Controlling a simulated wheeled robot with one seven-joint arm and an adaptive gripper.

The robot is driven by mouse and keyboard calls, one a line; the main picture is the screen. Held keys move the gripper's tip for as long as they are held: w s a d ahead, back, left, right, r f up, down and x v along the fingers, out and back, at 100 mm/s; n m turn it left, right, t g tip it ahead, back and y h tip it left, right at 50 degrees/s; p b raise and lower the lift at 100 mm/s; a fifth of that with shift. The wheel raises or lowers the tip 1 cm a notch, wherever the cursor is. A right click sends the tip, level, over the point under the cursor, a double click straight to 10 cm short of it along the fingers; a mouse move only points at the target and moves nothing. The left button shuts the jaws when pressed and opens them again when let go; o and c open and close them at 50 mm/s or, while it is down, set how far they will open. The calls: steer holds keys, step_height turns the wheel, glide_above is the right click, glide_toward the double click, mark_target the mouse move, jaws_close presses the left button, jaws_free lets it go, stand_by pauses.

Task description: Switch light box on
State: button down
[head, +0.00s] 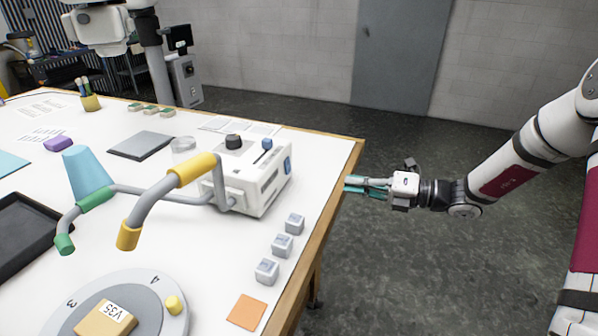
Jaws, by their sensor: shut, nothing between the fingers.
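The light box (262,188) is a white box on the table, toward its right edge. It has a black knob (233,141) and a blue-tipped lever (266,144) on top, and a blue switch-like part (287,165) on its right side. Two grey gooseneck arms come from its front, with yellow and green sleeves. I cannot tell whether it is lit. My gripper (347,184) is shut and empty, its teal fingers pointing left at the table's right edge, apart from the box.
Several small grey-white cubes (281,245) and an orange square (246,312) lie along the table's right edge. A numbered round dial (146,290) holds a tan block (105,319) at the front. A blue cone (86,174) and a black tray (22,235) stand left. Floor beyond the edge is clear.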

steer(key=m, duration=0.5)
steer(key=shift+s+r+p, duration=0.15)
steer(key=shift+r+p, duration=0.2)
steer(key=shift+p, duration=0.05)
steer(key=x, duration=1.4)
steer(key=shift+f, duration=0.25)
steer(key=shift+a+f+p, duration=0.15)
steer(key=shift+a+p, duration=0.15)
steer(key=shift+a, duration=0.05)
steer(key=f+v, duration=0.3)
steer(key=v, duration=1)
steer(key=shift+d, duration=0.5)
